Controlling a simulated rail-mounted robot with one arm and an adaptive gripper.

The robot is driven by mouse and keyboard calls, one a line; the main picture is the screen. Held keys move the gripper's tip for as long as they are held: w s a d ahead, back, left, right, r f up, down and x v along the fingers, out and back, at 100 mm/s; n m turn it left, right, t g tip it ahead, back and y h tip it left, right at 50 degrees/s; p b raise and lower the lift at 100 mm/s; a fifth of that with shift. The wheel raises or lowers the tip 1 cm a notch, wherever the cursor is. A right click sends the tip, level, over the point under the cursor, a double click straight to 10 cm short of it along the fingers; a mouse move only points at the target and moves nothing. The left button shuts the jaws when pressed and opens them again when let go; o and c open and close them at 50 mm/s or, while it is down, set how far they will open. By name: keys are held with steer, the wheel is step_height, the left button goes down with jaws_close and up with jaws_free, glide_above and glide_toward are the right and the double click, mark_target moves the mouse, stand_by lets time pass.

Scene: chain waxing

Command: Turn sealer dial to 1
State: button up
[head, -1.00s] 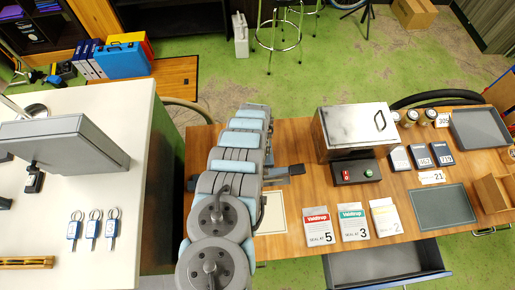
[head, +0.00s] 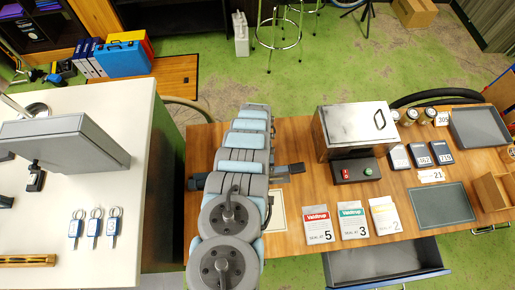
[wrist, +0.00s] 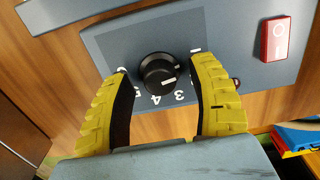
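In the wrist view the black sealer dial (wrist: 158,75) sits on a blue-grey panel (wrist: 108,40) with white numbers around it; 5, 4 and 3 can be read along its near side. The dial's white mark is on its lower right part; I cannot tell exactly which number it points to. The yellow fingers of my gripper (wrist: 158,68) are open, one on each side of the dial, with visible gaps to it. In the head view my arm hides the dial and gripper; a grey and black piece (head: 289,169) shows to its right.
A red rocker switch (wrist: 275,39) stands on the panel to the right. On the wooden table, three sachets marked 5 (head: 319,225), 3 (head: 352,222) and 2 (head: 385,216) lie right of my arm. A metal box (head: 352,128) stands behind them. An open drawer (head: 385,262) juts out in front.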

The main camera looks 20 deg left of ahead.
steer(key=shift+r, duration=0.15)
steer(key=shift+w+r, duration=0.1)
steer(key=shift+r, duration=3.2)
step_height(320, 180, up, 5)
steer(key=shift+r, duration=0.1)
